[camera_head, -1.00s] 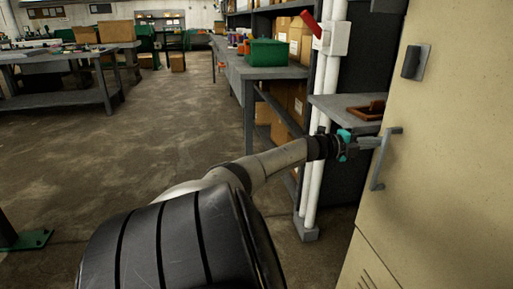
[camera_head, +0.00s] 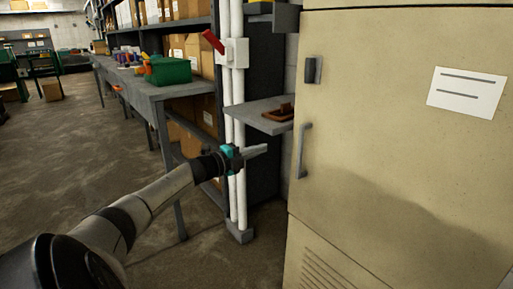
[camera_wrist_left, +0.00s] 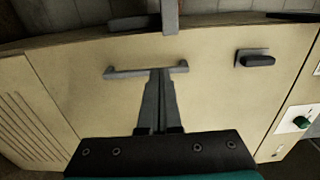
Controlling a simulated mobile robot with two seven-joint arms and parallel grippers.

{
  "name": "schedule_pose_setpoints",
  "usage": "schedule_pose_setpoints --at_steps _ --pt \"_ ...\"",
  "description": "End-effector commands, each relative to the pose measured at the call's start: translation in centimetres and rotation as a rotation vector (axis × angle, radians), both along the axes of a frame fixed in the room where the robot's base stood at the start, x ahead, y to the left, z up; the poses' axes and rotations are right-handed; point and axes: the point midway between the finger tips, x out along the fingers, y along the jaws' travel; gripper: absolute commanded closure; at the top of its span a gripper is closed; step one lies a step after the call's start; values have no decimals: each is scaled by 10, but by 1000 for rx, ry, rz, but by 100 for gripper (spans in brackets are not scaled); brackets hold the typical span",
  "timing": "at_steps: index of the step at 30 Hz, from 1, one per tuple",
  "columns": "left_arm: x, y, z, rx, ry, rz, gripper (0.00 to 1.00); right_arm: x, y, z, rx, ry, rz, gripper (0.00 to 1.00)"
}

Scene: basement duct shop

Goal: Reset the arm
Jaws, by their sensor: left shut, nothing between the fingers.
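My left gripper (camera_head: 262,150) reaches in from the left in the head view, with its fingers together and nothing between them. It points at the grey bar handle (camera_head: 302,150) of a beige metal cabinet (camera_head: 390,170), with a gap between the fingertips and the handle. In the left wrist view the closed fingers (camera_wrist_left: 158,76) line up with the middle of the handle (camera_wrist_left: 122,72) on the cabinet front. The cabinet door looks closed. My right gripper is not in view.
A grey shelf (camera_head: 262,113) with a brown tray (camera_head: 277,116) juts out just beyond my gripper. White pipes (camera_head: 236,90) with a red-lever box (camera_head: 236,52) stand beside it. A workbench (camera_head: 150,90) holds a green bin (camera_head: 167,70). Open floor (camera_head: 60,140) lies at left.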

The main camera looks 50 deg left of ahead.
Motion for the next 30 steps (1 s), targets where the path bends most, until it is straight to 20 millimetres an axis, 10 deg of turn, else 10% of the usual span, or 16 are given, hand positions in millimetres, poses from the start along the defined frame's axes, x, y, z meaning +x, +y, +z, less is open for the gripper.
schedule_pose_setpoints --at_steps 14,23,30 --pt "2 -8 -10 -22 8 3 100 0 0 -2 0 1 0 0" --pt "-10 -87 -135 -348 165 191 100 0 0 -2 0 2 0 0" --pt "-74 -179 -246 -679 416 433 100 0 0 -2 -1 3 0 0"
